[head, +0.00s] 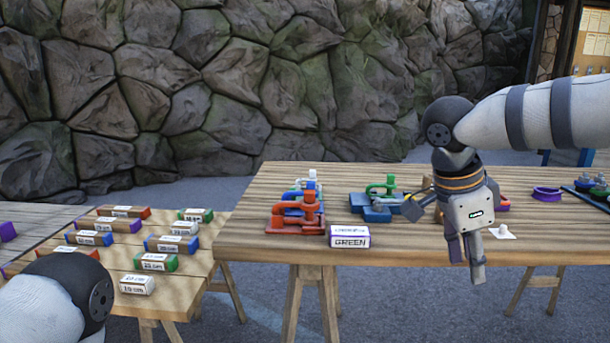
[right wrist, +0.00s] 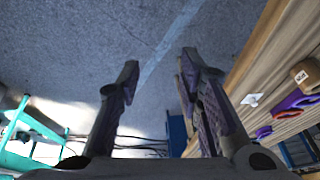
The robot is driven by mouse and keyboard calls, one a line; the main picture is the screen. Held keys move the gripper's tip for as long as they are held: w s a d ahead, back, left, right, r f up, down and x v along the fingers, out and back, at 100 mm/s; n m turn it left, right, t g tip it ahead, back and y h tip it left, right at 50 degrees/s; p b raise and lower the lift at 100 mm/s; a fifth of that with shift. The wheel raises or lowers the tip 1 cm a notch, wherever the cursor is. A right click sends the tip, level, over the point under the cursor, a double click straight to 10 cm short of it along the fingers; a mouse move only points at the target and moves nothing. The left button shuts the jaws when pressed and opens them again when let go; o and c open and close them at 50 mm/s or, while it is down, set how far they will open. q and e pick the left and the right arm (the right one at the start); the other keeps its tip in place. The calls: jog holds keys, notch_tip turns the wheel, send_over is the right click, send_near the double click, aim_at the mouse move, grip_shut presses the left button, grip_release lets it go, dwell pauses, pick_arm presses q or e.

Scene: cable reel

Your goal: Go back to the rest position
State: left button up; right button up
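My right gripper (head: 466,264) hangs in front of the right part of the long wooden table, with its fingers pointing down. In the right wrist view the gripper (right wrist: 158,72) is open, with nothing between its fingers. Bare floor shows beyond the fingertips, and the table edge lies to the right. My left arm shows only as a rounded link at the lower left of the head view; its gripper is out of view.
A lower table (head: 205,262) at left carries several labelled blocks. A stone wall stands behind.

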jog(key=w+d+f+n+t+h, duration=0.1)
jog(key=d+f+n+h, duration=0.1)
jog(key=f, duration=0.5)
jog(key=w+d+f+n+t+h, duration=0.1)
jog(key=w+d+f+n+h, duration=0.1)
jog(key=f, duration=0.5)
jog(key=s+a+f+n+t+y, duration=0.25)
jog(key=s+f+n, duration=0.4)
jog(key=f, duration=0.55)
jog(key=s+a+f+n+g+y, duration=0.1)
jog(key=s+a+f+n, duration=0.1)
jog(key=s+f, duration=0.3)
jog(key=s+a+f+n+y, duration=0.1)
jog(key=s+f+n+y, duration=0.15)
jog(key=s, duration=0.45)
pick_arm(q)
jog(key=shift+w+f, duration=0.1)
jog(key=shift+w, duration=0.45)
pick_arm(e)
jog(key=s+n+g+y, duration=0.1)
jog(key=s+g, duration=0.2)
jog(key=s, duration=0.8)
jog(key=s+a+f+n+g+y, duration=0.1)
jog(key=s+n+g, duration=0.1)
jog(key=s, duration=0.8)
jog(key=shift+s+a+f+g, duration=0.2)
jog(key=shift+s+a+g, duration=0.15)
jog(key=shift+g, duration=0.2)
